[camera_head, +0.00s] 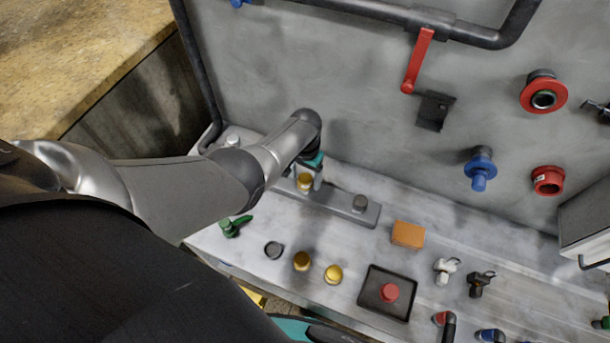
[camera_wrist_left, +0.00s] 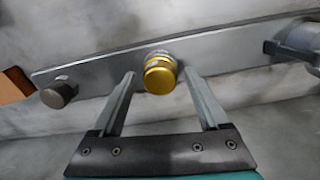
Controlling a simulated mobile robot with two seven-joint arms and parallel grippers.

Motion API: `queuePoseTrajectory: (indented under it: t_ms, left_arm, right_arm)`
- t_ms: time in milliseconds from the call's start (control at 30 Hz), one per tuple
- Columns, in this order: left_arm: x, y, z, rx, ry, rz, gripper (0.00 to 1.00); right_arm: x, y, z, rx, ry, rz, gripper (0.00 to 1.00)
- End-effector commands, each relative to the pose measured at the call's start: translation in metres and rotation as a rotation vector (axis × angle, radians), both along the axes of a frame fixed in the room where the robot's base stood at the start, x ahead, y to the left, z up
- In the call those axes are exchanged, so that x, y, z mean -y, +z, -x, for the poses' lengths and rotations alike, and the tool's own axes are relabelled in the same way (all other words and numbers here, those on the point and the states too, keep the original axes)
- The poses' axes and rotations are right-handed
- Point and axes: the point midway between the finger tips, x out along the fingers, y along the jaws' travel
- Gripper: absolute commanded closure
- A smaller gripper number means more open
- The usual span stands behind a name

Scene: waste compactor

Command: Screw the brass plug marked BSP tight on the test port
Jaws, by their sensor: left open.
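A brass plug (camera_head: 305,182) sits on a port of the grey metal bar (camera_head: 335,205) on the bench; no marking is readable on it. It also shows in the left wrist view (camera_wrist_left: 160,78), upright at the middle of the bar (camera_wrist_left: 225,52). My left gripper (camera_head: 311,175) is over the bar at this plug. In the left wrist view its two fingers (camera_wrist_left: 159,84) stand apart, one on each side of the plug, with gaps visible.
A dark cap (camera_head: 274,249), green valve (camera_head: 235,226), orange block (camera_head: 408,234) and black tray (camera_head: 387,293) with a red knob stand nearby. The wall with pipes rises behind the bar.

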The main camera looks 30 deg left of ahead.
Motion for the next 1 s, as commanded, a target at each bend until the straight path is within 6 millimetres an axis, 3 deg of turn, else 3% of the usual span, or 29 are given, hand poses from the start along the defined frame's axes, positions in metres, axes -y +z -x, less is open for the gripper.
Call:
queuePoseTrajectory:
  t_ms: [233,500,767,1000]
  left_arm:
    - [0.0004,-0.0001,0.0002,-0.001,0.121,0.001,0.22]
    - [0.0000,0.0000,0.0000,0.000,0.426,0.000,0.22]
    - [0.0003,0.0001,-0.0002,0.000,0.554,0.001,0.22]
    - [0.0002,0.0001,-0.0004,0.000,0.830,0.000,0.22]
  right_arm:
    - [0.0000,0.0000,0.0000,0.000,0.000,0.000,0.50]
    - [0.0000,0.0000,0.0000,0.000,0.000,0.000,0.50]
    - [0.0000,0.0000,0.0000,0.000,0.000,0.000,0.50]
    - [0.0000,0.0000,0.0000,0.000,0.000,0.000,0.50]
